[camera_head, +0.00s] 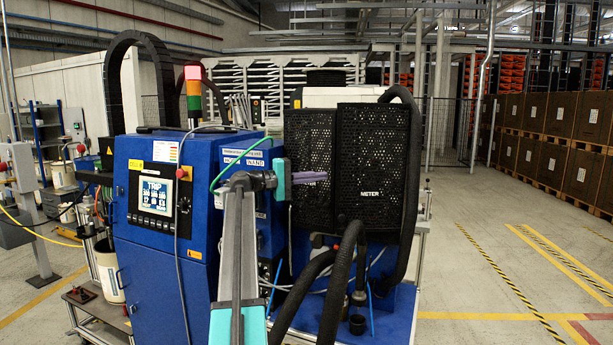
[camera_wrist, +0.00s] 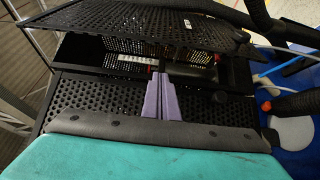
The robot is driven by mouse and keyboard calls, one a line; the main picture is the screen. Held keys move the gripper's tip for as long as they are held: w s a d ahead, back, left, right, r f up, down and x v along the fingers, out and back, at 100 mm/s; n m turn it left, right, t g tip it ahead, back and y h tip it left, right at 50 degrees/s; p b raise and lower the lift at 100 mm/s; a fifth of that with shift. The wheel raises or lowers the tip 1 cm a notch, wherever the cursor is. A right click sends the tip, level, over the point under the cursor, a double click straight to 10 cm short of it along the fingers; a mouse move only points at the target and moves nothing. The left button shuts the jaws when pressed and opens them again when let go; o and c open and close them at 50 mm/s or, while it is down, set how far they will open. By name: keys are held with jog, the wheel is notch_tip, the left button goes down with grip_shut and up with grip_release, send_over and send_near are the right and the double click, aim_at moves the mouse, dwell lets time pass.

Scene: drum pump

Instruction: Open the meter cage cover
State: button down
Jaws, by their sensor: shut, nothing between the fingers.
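The meter cage is a black mesh box on the blue machine. Its cover (camera_head: 372,160), a perforated panel marked "METER", faces the head camera on the right. In the wrist view the cover (camera_wrist: 140,22) stands at the top, angled away from the cage body (camera_wrist: 90,95). A gap between them shows the interior, with a pale red-marked strip (camera_wrist: 135,59). My gripper (camera_head: 326,176) has purple fingers pressed together, pointing right in front of the cage. In the wrist view the shut fingers (camera_wrist: 160,76) reach toward the gap and hold nothing. Whether they touch the cage is unclear.
A blue cabinet (camera_head: 150,235) with a "TRIP" screen stands left of my arm. Thick black hoses (camera_head: 338,285) run below the cage, and another (camera_head: 408,120) curves down its right side. Brown boxes (camera_head: 545,150) line the far right. The floor at right is clear.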

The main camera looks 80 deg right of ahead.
jog(key=shift+s+a+p, duration=0.55)
jog(key=shift+s+p, duration=0.1)
jog(key=shift+s, duration=0.3)
jog(key=shift+s+a+p, duration=0.55)
jog(key=shift+s+p, duration=0.05)
jog(key=shift+s, duration=0.3)
jog(key=shift+w+a, duration=0.15)
jog(key=shift+a, duration=0.1)
